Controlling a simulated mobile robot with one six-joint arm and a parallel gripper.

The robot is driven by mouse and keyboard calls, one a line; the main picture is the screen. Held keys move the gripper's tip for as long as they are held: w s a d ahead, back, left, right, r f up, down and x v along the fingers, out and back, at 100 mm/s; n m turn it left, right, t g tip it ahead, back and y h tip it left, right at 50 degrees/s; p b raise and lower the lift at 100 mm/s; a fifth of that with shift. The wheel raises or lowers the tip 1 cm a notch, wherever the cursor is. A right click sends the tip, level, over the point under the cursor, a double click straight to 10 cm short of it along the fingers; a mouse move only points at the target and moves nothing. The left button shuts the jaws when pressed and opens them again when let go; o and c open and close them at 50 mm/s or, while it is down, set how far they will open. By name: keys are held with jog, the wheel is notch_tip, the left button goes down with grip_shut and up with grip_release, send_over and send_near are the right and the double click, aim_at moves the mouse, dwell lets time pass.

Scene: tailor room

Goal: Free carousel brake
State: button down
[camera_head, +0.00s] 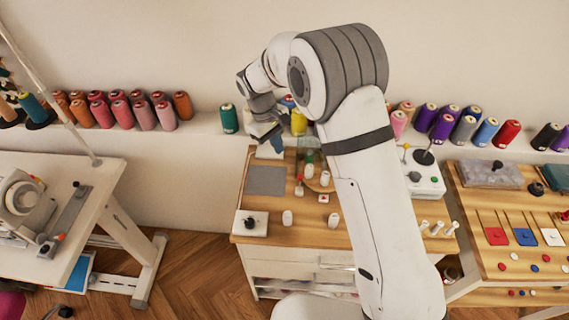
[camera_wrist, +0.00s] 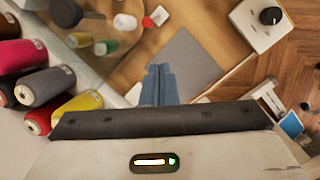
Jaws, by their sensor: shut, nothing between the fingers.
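My gripper (camera_head: 275,143) is above the back left of the wooden table, and its two blue fingers (camera_wrist: 160,70) are together with nothing between them. A white box with a black knob (camera_head: 250,222) sits at the table's front left corner; it also shows in the wrist view (camera_wrist: 264,24), apart from my gripper. I cannot tell which part is the brake.
A grey mat (camera_head: 266,180) lies near my gripper. White spools (camera_head: 287,218) stand on the table. A shelf with thread cones (camera_head: 229,119) runs along the wall behind. A white device (camera_head: 422,178) stands at the right. A sewing table (camera_head: 85,190) is at the left.

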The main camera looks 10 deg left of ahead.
jog(key=shift+w+a+r, duration=0.25)
jog(key=shift+w+r, duration=0.05)
jog(key=shift+r, duration=0.3)
jog(key=shift+w+a+r, duration=0.2)
jog(key=shift+w+r, duration=0.1)
jog(key=shift+r, duration=0.25)
jog(key=s+d+r+m+t+y, duration=0.1)
jog(key=s+d+r+m, duration=0.15)
jog(key=d+r, duration=0.55)
jog(key=s+d+r+m+y, duration=0.15)
jog(key=s+d+r, duration=0.35)
jog(key=d, duration=0.5)
jog(key=s+d+r+m+t, duration=0.2)
jog(key=s+d+m, duration=0.5)
jog(key=s+d, duration=0.7)
jog(key=s, duration=0.3)
jog(key=shift+s+r+t, duration=0.15)
jog(key=shift+r+t, duration=0.05)
jog(key=shift+t, duration=0.1)
